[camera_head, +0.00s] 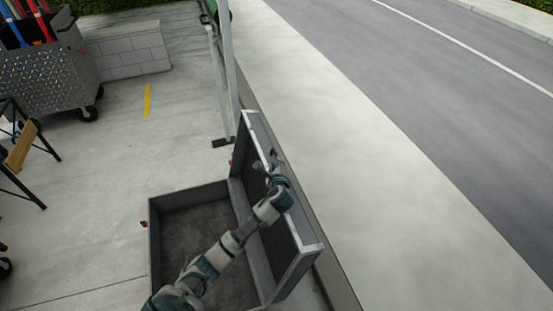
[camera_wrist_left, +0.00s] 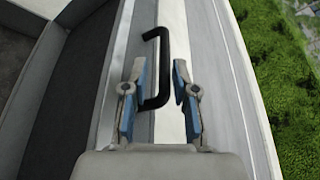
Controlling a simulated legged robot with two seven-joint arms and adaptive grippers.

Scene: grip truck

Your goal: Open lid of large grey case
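The large grey case (camera_head: 185,222) sits on the pavement at the bottom middle of the head view. Its inside is dark and looks empty. Its lid (camera_head: 252,150) stands raised, about upright, along the case's right side. My left gripper (camera_head: 268,168) is at the lid's upper edge. In the wrist view its two blue-padded fingers (camera_wrist_left: 157,88) are apart, one on each side of a black handle (camera_wrist_left: 164,45) on the lid. I cannot see them pressing on the handle. My right gripper is in neither view.
A metal pole (camera_head: 225,65) with a foot stands just behind the lid. A kerb and road (camera_head: 430,80) run along the right. A metal tool cart (camera_head: 45,80) and a wooden-topped stand (camera_head: 20,148) are at the left.

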